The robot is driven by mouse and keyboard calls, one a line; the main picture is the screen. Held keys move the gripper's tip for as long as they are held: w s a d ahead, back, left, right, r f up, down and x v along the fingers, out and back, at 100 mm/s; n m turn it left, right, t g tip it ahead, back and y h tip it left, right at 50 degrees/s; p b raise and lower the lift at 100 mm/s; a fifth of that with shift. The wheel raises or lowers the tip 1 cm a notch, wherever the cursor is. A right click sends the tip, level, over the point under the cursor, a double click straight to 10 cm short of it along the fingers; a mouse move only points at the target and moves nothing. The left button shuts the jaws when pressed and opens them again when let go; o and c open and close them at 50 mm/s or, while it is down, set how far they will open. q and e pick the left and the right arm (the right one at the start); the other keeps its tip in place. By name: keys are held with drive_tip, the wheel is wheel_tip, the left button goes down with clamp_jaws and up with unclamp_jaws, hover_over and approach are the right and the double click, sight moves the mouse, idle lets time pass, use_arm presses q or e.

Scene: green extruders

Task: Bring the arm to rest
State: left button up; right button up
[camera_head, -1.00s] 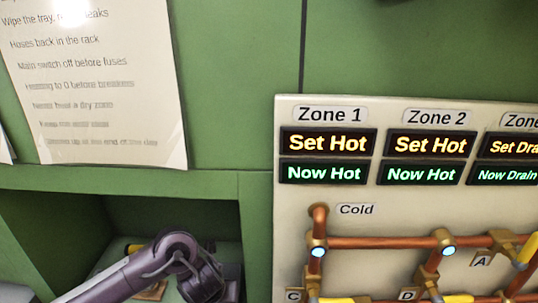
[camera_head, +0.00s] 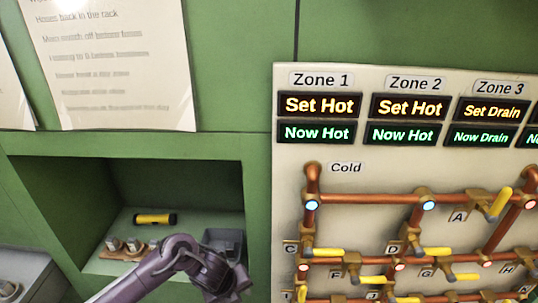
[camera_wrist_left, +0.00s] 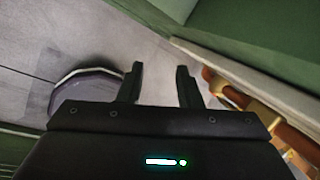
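My left arm (camera_head: 165,268) comes in at the bottom of the head view, bent in front of the open recess in the green cabinet. Its gripper cannot be made out there. In the left wrist view my left gripper (camera_wrist_left: 161,84) has its two dark fingers apart with nothing between them. Grey floor shows beyond the fingers. My right arm and gripper are not in view.
The pale pipe panel (camera_head: 290,220) stands right of the arm, with copper pipes and yellow-handled valves; a copper pipe (camera_wrist_left: 296,138) also shows near the gripper's right. The recess holds a yellow-black torch (camera_head: 155,218). A paper sheet (camera_head: 120,80) hangs above.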

use_arm(q)
drive_tip(key=s+a+f+n+h, duration=0.15)
drive_tip(key=s+f+n, duration=0.25)
drive_tip(key=f+n, duration=0.7)
drive_tip(key=s+a+f+n, duration=0.2)
drive_tip(key=s+f+n, duration=0.4)
drive_tip(key=f, duration=0.8)
drive_tip(key=s+a+f+n+y, duration=0.1)
drive_tip(key=s+a+f+n, duration=0.2)
drive_tip(key=s, duration=0.7)
drive_tip(key=s+a+f+n+g+y, duration=0.1)
drive_tip(key=s+a+f+n, duration=0.3)
drive_tip(key=s+f, duration=0.3)
drive_tip(key=s+a+f+n+g+y, duration=0.1)
drive_tip(key=s+a+f+n, duration=0.3)
drive_tip(key=s, duration=0.9)
drive_tip(key=shift+a+f+y, duration=0.25)
drive_tip(key=shift+f+y, duration=0.3)
drive_tip(key=shift+f, duration=0.2)
